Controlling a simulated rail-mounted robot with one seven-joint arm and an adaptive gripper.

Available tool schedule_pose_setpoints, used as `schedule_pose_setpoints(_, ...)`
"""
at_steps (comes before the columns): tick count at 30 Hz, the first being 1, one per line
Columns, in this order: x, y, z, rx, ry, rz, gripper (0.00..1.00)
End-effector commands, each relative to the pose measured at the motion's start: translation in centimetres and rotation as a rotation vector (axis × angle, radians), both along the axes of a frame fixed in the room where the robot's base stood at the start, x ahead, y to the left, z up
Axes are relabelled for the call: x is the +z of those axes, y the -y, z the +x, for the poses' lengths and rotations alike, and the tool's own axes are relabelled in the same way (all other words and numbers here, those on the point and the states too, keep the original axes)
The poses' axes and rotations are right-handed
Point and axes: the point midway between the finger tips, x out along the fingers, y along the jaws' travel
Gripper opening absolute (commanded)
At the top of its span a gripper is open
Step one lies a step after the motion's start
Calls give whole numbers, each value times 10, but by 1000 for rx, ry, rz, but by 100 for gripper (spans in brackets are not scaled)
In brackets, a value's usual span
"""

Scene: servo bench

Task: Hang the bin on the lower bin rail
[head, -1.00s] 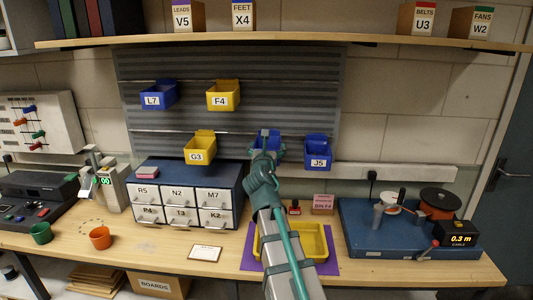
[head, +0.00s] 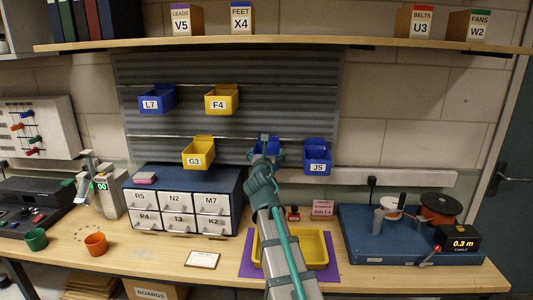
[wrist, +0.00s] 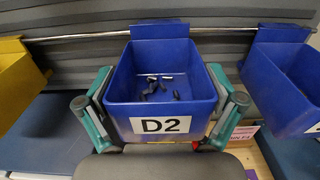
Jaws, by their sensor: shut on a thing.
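The blue bin labelled D2 (wrist: 160,90) holds several small dark parts and is upright between the fingers of my gripper (wrist: 163,120). In the head view my gripper (head: 265,158) is at the lower bin rail (head: 180,138), with the arm hiding most of the bin. In the wrist view the bin's back plate is up against the lower rail (wrist: 90,35), which passes behind or under it. I cannot tell whether the plate is hooked on the rail.
On the lower rail, yellow bin G3 (head: 197,153) hangs to the left and blue bin J5 (head: 317,157) close to the right. Bins L7 (head: 156,100) and F4 (head: 221,100) hang above. A drawer cabinet (head: 232,200) and a yellow tray (head: 323,250) are below.

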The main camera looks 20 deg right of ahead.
Motion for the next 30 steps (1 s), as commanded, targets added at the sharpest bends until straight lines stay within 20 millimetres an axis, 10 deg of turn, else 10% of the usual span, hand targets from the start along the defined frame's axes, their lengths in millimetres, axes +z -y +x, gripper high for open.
schedule_pose_setpoints(4, 0, 0, 0, 0, 1, 0, 48)
schedule_pose_setpoints(5, 0, 0, 0, 0, 1, 0, 98)
schedule_pose_setpoints(6, 1, 0, 0, 0, 1, 0, 100)
schedule_pose_setpoints(19, 0, -3, -6, 0, 0, 0, 100)
schedule_pose_setpoints(30, -1, -35, -62, 1, 1, 0, 100)
